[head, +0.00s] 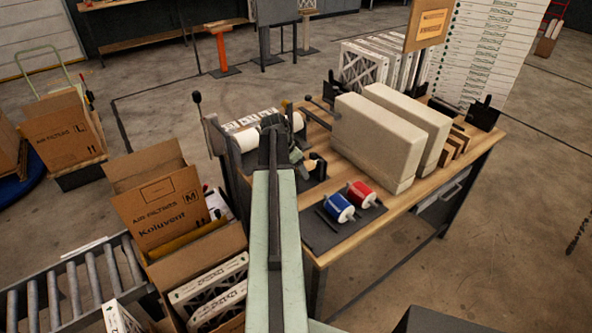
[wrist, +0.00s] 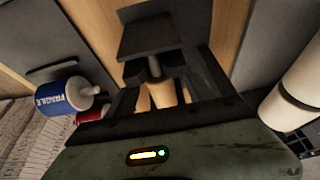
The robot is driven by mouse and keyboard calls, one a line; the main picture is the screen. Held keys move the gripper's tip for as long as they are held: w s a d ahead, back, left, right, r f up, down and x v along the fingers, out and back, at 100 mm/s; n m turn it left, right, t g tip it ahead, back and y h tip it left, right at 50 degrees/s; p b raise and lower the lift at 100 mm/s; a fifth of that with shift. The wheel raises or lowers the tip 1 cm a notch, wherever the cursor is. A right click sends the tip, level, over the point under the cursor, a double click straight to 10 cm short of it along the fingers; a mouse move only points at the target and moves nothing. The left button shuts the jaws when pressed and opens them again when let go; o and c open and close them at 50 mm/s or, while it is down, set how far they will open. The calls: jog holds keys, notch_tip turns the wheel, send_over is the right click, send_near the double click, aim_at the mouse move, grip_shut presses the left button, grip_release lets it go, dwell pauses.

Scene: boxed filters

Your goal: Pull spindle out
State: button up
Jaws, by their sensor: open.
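In the wrist view a pale tan spindle (wrist: 162,95) with a grey end pin lies between the dark jaws of my gripper (wrist: 157,76). The jaws are open around it, and I cannot tell whether either touches it. A dark plate (wrist: 150,35) stands just beyond its pin end. In the head view the pale spindle end (head: 311,165) shows beside a dark holder at the bench's left end. My gripper (head: 292,152) is there too, mostly hidden behind my arm.
A blue roll (head: 338,207) and a red roll (head: 361,194) lie on a dark mat (head: 326,238) right of my arm. White roll material (head: 246,138) is left of my gripper. Large beige blocks (head: 375,140) fill the bench behind. An open carton (head: 165,205) stands left of my arm.

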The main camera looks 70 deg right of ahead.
grip_shut()
jog(key=shift+r, duration=0.15)
jog(key=shift+r+p, duration=3.1)
jog(key=shift+p, duration=0.1)
jog(key=shift+r, duration=0.1)
notch_tip(320, 180, up, 9)
jog(key=p, duration=0.9)
jog(key=shift+f, duration=0.25)
